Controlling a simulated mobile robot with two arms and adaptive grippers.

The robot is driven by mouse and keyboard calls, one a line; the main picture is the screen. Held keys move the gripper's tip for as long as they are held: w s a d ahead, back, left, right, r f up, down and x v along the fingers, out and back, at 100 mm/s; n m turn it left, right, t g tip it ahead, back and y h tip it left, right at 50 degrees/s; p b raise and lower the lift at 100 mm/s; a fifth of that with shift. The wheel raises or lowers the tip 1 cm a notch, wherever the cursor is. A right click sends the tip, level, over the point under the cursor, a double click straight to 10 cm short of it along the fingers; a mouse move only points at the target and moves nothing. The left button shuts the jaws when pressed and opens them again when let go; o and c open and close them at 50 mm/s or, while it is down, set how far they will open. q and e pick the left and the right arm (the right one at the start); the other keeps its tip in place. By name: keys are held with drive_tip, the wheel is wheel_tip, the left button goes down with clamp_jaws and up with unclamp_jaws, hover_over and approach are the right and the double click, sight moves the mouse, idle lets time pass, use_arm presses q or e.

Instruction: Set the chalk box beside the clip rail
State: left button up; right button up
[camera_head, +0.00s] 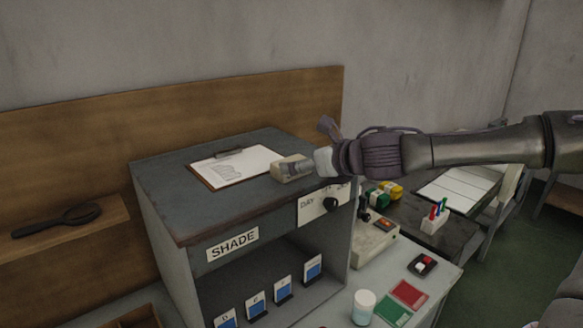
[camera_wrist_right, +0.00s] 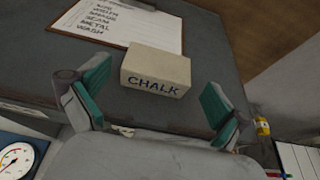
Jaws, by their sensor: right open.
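The chalk box (camera_wrist_right: 155,73), a pale block lettered CHALK, lies on the dark top of the SHADE cabinet, beside the clipboard; it also shows in the head view (camera_head: 284,170). My right gripper (camera_wrist_right: 158,82) is open, its teal-padded fingers on either side of the box and apart from it in the wrist view. In the head view this gripper (camera_head: 303,166) reaches in from the right at the box and hides part of it. I cannot make out a clip rail for certain. My left gripper is not in view.
A clipboard (camera_head: 234,166) with a sheet lies left of the box on the cabinet top (camera_head: 165,178).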

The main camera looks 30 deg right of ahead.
sight(295, 160)
drive_tip(key=shift+x, duration=1.8)
drive_tip(key=shift+r, duration=0.1)
drive_tip(key=c, duration=1)
drive_tip(key=shift+r, duration=0.1)
drive_tip(key=shift+c, duration=0.2)
